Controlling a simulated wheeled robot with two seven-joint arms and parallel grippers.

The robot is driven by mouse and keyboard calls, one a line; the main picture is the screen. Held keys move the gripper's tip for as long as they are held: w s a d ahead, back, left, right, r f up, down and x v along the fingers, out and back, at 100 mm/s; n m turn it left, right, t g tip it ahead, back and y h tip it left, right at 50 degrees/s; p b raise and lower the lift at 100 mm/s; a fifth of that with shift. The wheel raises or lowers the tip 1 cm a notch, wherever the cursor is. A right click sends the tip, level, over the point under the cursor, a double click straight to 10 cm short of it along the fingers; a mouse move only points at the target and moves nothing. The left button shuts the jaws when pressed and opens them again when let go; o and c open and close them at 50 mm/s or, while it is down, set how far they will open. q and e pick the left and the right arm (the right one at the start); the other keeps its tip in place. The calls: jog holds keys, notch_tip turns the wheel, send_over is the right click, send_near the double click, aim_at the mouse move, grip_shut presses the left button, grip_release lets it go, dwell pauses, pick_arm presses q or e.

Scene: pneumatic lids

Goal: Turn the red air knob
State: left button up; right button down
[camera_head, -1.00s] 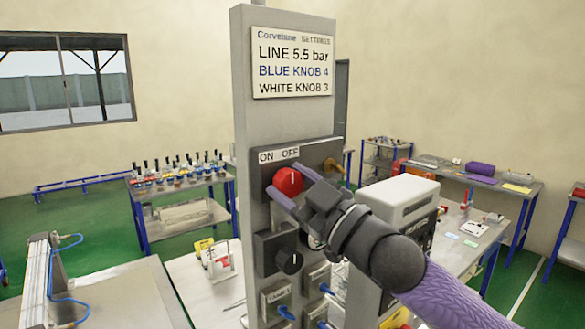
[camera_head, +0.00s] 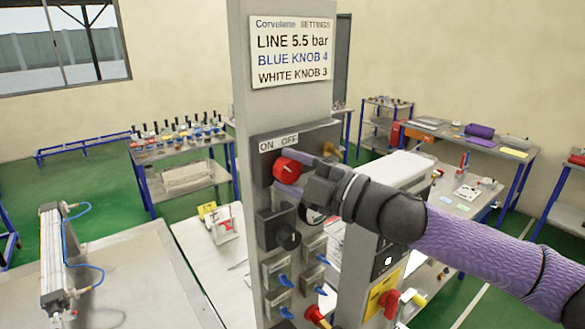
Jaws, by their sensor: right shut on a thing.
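The red air knob (camera_head: 286,169) sits on a dark plate on the grey column (camera_head: 285,105), just below the ON/OFF label (camera_head: 278,142). My right gripper (camera_head: 291,173) reaches in from the right and is shut on the red knob. Its purple fingers lie on the knob's upper right and lower sides, and the knob is partly hidden by them. My left gripper is not in view.
A settings sign (camera_head: 291,52) is above the knob. A black dial (camera_head: 288,238) and several blue-handled valves are below it. A white-topped machine (camera_head: 395,170) stands behind my right arm. A pneumatic cylinder (camera_head: 52,260) lies at the left.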

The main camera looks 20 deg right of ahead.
dwell(0.4)
jog(key=shift+c, duration=0.4)
grip_release()
jog(key=b+v, duration=0.6)
jog(key=v, duration=0.4)
